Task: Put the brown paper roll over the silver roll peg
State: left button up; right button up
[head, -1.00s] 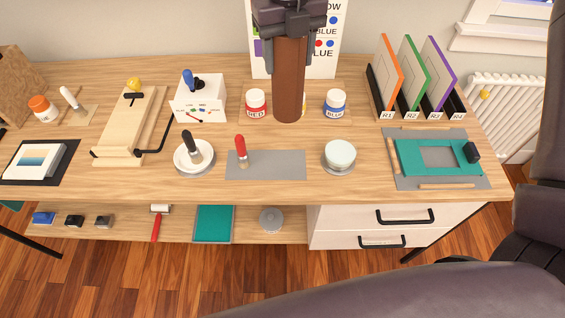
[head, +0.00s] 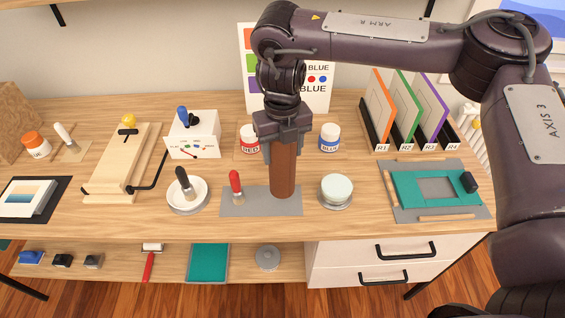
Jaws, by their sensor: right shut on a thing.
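The brown paper roll (head: 283,172) is upright in my right gripper (head: 284,138), which is shut around its upper part. Its lower end shows in front of the right part of the grey mat (head: 255,206); I cannot tell whether it touches. A round silver-grey piece (head: 268,257) with a small raised centre sits on the lower shelf, below the table's front edge. It may be the silver roll peg, but I cannot tell its height from above. My left gripper is not in view.
A red-handled tool (head: 236,188) stands on the mat just left of the roll. A pale round-topped jar (head: 337,188) is to its right. The red jar (head: 250,139) and blue jar (head: 330,138) stand behind. A teal pad (head: 208,263) lies on the lower shelf.

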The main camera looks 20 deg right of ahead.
notch_tip(320, 180, down, 3)
jog(key=shift+s+r, duration=0.15)
jog(key=shift+f, duration=0.85)
jog(key=shift+f, duration=0.15)
jog(key=o, duration=1.1)
jog(key=shift+c, duration=0.2)
notch_tip(320, 180, up, 8)
jog(key=shift+a+f, duration=0.15)
jog(key=shift+a, duration=0.15)
